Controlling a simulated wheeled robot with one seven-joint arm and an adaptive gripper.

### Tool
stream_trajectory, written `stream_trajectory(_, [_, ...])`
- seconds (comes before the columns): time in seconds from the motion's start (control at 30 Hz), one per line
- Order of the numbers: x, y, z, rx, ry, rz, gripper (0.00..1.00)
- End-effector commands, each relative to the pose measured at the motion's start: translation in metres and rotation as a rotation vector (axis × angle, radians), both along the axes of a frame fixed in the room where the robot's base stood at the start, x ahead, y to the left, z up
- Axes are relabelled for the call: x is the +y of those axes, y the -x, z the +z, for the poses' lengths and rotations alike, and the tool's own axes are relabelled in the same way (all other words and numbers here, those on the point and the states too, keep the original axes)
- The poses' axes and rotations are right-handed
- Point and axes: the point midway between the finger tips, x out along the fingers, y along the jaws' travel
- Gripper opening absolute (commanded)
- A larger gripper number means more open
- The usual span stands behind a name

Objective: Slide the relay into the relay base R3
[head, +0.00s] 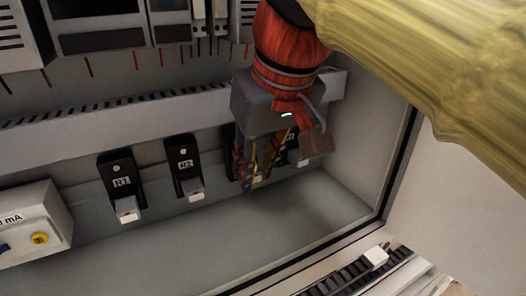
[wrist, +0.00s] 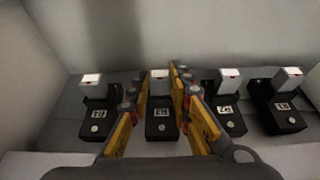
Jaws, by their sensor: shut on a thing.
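The relay (wrist: 160,78), a small pale block with a red mark, sits between my fingertips at the far end of the relay base R3 (wrist: 158,122) in the wrist view. My gripper (head: 257,182) is shut on it, and its yellow fingers straddle the black base. In the head view the fingers hide most of R3 and the relay. The relay appears lined up with the base; I cannot tell how deep it sits.
Bases R1 (head: 120,180) and R2 (head: 184,165) stand to the left, each with a pale block at its lower end. Another base (wrist: 96,118) stands close beside R3, by the cabinet wall. A grey duct (head: 110,125) runs above. The cabinet floor (head: 230,235) is clear.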

Motion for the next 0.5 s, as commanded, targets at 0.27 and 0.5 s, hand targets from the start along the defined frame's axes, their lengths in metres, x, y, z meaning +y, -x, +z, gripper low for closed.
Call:
stream_trajectory(0.27, [0.0013, -0.0022, 0.0006, -0.001, -0.001, 0.0, 0.0])
stream_trajectory(0.5, [0.002, -0.0035, 0.0007, -0.002, -0.001, 0.0, 0.25])
